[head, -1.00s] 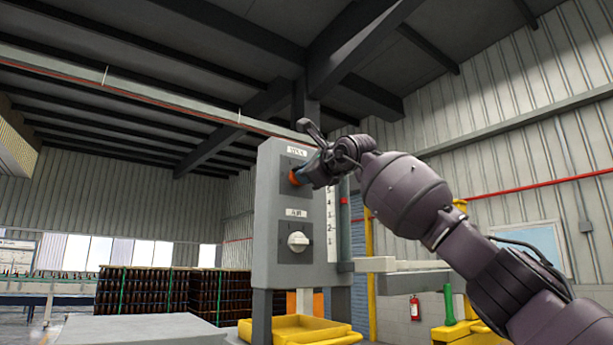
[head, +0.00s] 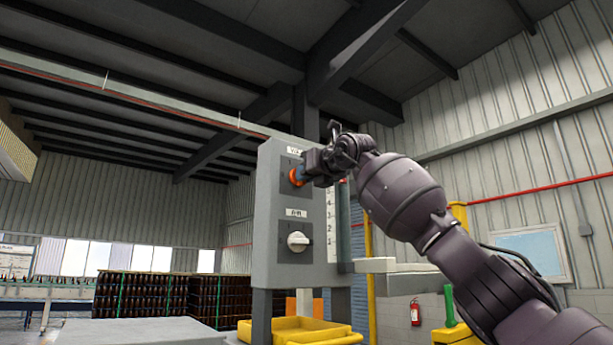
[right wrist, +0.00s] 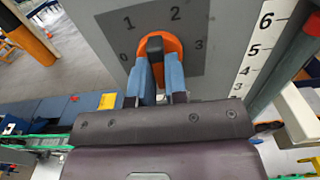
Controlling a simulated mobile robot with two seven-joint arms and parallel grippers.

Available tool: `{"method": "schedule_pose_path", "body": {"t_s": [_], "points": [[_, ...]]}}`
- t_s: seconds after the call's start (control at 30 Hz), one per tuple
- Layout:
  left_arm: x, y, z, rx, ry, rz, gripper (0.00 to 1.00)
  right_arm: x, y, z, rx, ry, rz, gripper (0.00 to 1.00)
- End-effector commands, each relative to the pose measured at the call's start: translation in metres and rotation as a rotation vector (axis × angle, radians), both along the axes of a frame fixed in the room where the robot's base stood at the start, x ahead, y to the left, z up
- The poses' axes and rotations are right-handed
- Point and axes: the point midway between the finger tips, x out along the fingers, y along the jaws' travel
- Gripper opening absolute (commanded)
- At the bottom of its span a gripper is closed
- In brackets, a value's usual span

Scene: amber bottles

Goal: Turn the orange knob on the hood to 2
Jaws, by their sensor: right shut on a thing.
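The orange knob (head: 296,176) sits on the upper dark plate of the grey hood panel (head: 268,210). In the right wrist view the knob (right wrist: 174,46) has a dark raised bar, inside a printed dial reading 0, 1, 2, 3. The bar's upper end points between 1 and 2; I cannot tell the exact setting. My right gripper (right wrist: 157,68) is shut on the knob, with a blue finger on each side of the bar. In the head view my right gripper (head: 305,171) reaches the knob from the right and partly hides it. My left gripper is not in view.
A white knob (head: 298,241) is on the lower plate of the panel. A numbered scale (head: 333,215) runs down the panel's right side. A yellow tray (head: 290,328) is below. Stacked bottle crates (head: 148,293) stand behind at the left.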

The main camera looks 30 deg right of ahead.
Motion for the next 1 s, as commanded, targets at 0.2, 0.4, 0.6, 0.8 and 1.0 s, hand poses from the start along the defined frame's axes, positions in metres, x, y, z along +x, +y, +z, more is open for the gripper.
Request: {"method": "schedule_pose_path", "body": {"t_s": [0.2,0.4,0.6,0.8,1.0], "points": [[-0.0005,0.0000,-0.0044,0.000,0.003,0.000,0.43,0.0007,0.0000,-0.0016,0.192,0.029,0.000,0.00],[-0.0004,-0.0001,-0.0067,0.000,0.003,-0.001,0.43,0.0008,0.0001,-0.0016,0.335,0.049,-0.001,0.00],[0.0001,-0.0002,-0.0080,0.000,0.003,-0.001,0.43,0.0007,0.0003,-0.0014,0.435,0.064,0.000,0.00],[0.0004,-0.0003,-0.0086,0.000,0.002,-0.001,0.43,0.0006,0.0003,-0.0012,0.488,0.071,0.000,0.00],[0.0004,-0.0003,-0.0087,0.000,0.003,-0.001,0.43,0.0006,0.0003,-0.0011,0.505,0.074,-0.001,0.00]]}}
